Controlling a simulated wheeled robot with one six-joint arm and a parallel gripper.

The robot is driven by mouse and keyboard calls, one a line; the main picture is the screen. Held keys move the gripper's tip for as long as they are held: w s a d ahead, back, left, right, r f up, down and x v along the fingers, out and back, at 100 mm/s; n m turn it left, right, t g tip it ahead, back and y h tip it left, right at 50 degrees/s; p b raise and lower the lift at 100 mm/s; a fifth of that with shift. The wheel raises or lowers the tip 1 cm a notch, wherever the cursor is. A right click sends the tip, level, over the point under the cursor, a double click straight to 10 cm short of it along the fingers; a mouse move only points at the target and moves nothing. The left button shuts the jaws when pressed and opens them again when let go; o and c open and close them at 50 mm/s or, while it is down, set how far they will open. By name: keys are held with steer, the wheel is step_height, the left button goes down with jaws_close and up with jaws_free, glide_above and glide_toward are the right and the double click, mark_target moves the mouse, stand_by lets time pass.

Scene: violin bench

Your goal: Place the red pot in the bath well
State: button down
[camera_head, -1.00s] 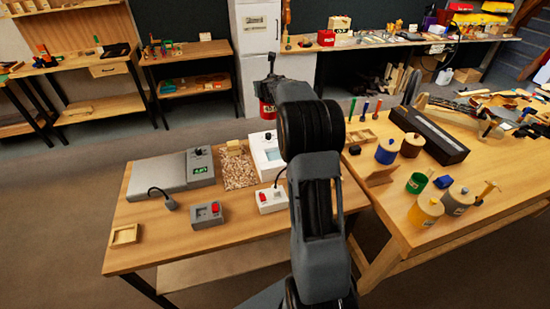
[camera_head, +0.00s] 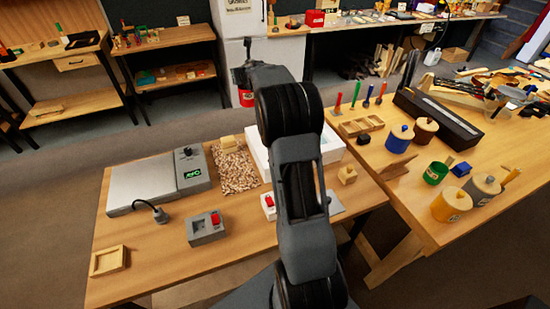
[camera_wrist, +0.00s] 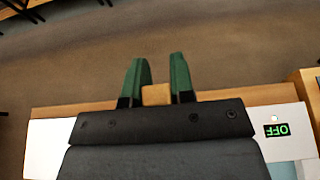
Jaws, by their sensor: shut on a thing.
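The red pot (camera_head: 245,97) with a pale label shows beyond my arm in the head view, in front of the white cabinet and over the floor. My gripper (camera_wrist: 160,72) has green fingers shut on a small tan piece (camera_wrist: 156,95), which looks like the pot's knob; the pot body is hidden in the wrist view. The bath (camera_head: 331,148) is a white box on the near bench, and my arm hides much of its well. A corner of its pale blue well and a green OFF display (camera_wrist: 276,130) show in the wrist view. The pot is apart from the bath.
On the near bench are a grey device (camera_head: 193,170), wood chips (camera_head: 233,175), a grey switch box (camera_head: 206,228), a wooden tray (camera_head: 108,262) and a wooden block (camera_head: 347,175). Several lidded pots, including a blue one (camera_head: 398,142), stand on the right bench.

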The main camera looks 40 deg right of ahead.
steer(key=s+d+f+b, duration=0.1)
steer(key=s+f+b, duration=0.3)
steer(key=s+d+f+b, duration=0.1)
steer(key=s+f+b, duration=0.3)
steer(key=b, duration=0.1)
steer(key=s+d+f+b, duration=0.1)
steer(key=s+f+b, duration=0.3)
steer(key=f+b, duration=0.1)
steer(key=shift+s, duration=0.35)
steer(key=f+b, duration=0.1)
steer(key=s+f+b, duration=0.1)
steer(key=f, duration=0.1)
steer(key=shift+d+b, duration=0.1)
steer(key=shift+b, duration=0.2)
steer(key=shift+w+f, duration=0.1)
steer(key=shift+f, duration=0.35)
steer(key=shift+f+b, duration=0.2)
steer(key=shift+b, duration=0.2)
steer(key=c, duration=1)
jaws_free()
